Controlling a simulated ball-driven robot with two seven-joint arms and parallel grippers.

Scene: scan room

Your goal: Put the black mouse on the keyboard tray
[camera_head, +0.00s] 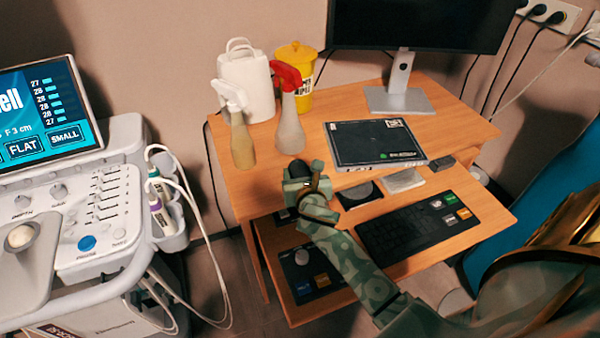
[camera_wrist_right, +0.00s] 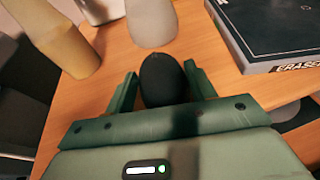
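The black mouse (camera_wrist_right: 163,80) is between the two fingers of my right gripper in the right wrist view, with a finger against each side. In the head view my right gripper (camera_head: 299,172) is over the desk's left front part, and the mouse's dark top (camera_head: 299,168) shows at its end. Its underside is hidden, so I cannot tell whether it touches the desk. The wooden keyboard tray (camera_head: 466,234) is pulled out below the desktop, in front of and below the gripper. My left gripper is not in view.
A black keyboard (camera_head: 405,232) and a dark control pad (camera_head: 305,272) lie on the tray. Two spray bottles (camera_head: 289,128) stand just behind the gripper. A flat black box (camera_head: 373,143) lies to its right. The ultrasound console (camera_head: 80,215) is at left.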

